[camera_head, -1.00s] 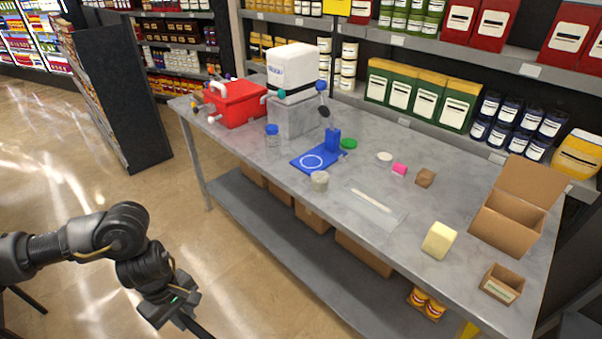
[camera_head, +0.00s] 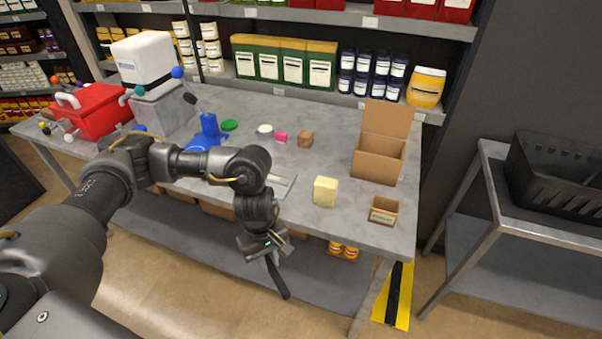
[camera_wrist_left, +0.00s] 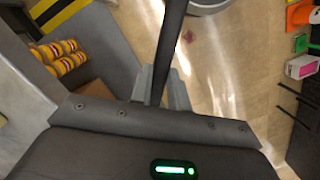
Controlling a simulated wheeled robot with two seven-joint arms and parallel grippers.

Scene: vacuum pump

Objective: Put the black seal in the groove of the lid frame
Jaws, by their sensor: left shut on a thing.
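My left gripper (camera_head: 266,254) is shut on a long, thin black strip (camera_head: 278,277), which hangs down in front of the table's front edge. The strip also shows between the two fingers in the left wrist view (camera_wrist_left: 170,50). It may be the black seal, but its full shape cannot be told. A blue plate with an upright block (camera_head: 208,130) stands on the table, partly hidden by my left arm. A flat grey panel (camera_head: 284,183) lies near the front edge, partly behind the arm. I cannot tell which part is the lid frame. My right gripper is not in view.
The grey table (camera_head: 335,215) holds a red box (camera_head: 98,112), a white machine (camera_head: 143,60), a pale yellow block (camera_head: 325,191), an open carton (camera_head: 378,160) and a small box (camera_head: 383,211). A black basket (camera_head: 560,175) stands on a side cart.

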